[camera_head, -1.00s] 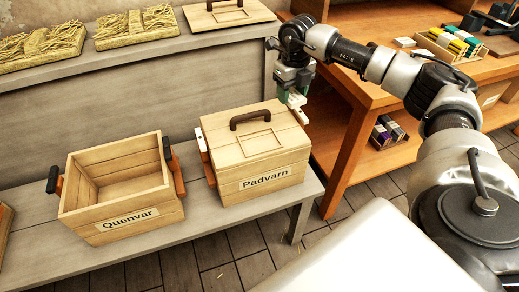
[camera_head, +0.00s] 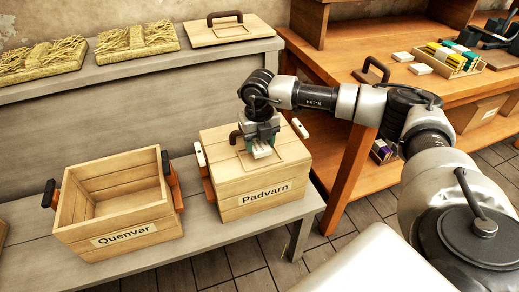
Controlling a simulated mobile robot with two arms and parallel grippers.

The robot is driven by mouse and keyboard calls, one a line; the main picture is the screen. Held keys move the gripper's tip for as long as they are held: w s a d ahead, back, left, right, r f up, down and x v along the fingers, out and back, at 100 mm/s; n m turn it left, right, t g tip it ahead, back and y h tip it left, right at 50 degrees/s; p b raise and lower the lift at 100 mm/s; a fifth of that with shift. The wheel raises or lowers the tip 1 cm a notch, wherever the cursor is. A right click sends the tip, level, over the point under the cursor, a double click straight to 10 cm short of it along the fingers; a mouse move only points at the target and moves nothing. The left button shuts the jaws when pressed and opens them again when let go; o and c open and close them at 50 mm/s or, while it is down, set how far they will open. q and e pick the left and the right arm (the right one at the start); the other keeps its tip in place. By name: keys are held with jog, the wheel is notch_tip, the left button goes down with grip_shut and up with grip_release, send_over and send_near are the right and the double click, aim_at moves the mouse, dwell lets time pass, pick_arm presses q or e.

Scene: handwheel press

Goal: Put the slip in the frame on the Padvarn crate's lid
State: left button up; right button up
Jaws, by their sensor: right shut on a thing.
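The Padvarn crate (camera_head: 265,194) stands closed on the grey bench, with its name label on the front. Its lid has a dark handle (camera_head: 235,136), partly hidden by my gripper, and a thin rectangular frame (camera_head: 287,153). My right gripper (camera_head: 261,148) points down over the lid, in front of the handle and over the left part of the frame. It is shut on the pale slip (camera_head: 263,152). I cannot tell whether the slip touches the lid. My left gripper is not in view.
The open, empty Quenvar crate (camera_head: 125,236) stands to the left on the same bench. Straw slabs (camera_head: 138,38) and a handled lid (camera_head: 228,30) lie on the higher shelf. A wooden table (camera_head: 350,100) with small boxes and a tray stands at the right.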

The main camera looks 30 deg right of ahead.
aim_at(259, 144)
notch_tip(259, 144, down, 3)
jog(key=shift+f, duration=0.15)
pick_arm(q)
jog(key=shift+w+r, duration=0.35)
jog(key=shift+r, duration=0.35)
pick_arm(e)
jog(key=o, duration=0.9)
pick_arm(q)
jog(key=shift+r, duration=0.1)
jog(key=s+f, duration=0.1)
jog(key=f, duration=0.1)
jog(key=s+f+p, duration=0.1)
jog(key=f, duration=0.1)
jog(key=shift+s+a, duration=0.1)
pick_arm(e)
notch_tip(259, 144, up, 12)
jog(key=shift+r, duration=0.1)
